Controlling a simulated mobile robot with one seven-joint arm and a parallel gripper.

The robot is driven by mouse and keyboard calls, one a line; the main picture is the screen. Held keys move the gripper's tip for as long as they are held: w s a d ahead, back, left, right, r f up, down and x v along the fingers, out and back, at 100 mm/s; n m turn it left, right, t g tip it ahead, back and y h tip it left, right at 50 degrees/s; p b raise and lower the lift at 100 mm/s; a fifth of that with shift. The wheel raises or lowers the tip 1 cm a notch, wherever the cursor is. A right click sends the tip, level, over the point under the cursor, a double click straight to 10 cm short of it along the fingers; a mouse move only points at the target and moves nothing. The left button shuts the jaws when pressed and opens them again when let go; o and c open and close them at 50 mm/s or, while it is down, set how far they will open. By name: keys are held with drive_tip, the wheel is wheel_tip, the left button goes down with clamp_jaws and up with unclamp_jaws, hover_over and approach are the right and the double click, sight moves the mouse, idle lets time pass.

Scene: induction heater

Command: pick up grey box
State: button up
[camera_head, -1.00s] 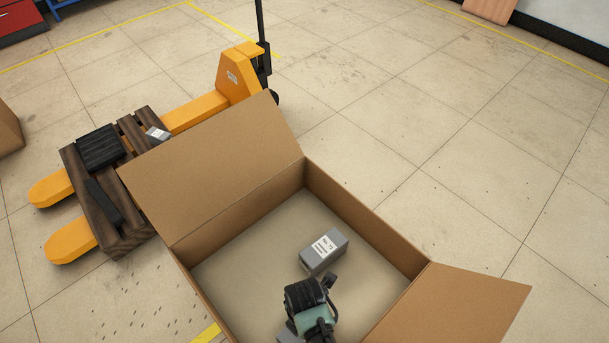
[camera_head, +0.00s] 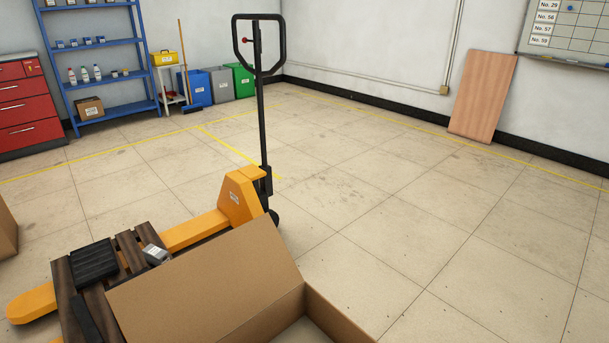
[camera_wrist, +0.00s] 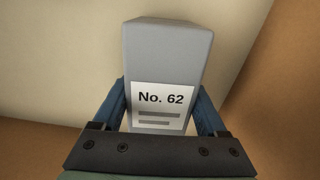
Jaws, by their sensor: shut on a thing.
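In the wrist view my gripper (camera_wrist: 162,112) is shut on a grey box (camera_wrist: 165,55), with one blue finger against each side. The box has a white label reading "No. 62". Behind it show the pale floor and brown walls of the cardboard box. In the head view the open cardboard box (camera_head: 215,290) is at the bottom, with most of its inside cut off by the frame edge. My gripper and the held box are outside the head view.
A yellow pallet jack (camera_head: 240,200) stands behind the cardboard box, with a dark wooden pallet (camera_head: 75,285) on its forks. A small grey item (camera_head: 155,254) lies on the pallet. Blue shelves (camera_head: 105,80) and a red cabinet (camera_head: 28,105) stand at the back left. The floor at right is clear.

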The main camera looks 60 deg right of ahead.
clamp_jaws()
drive_tip(key=shift+r, duration=0.1)
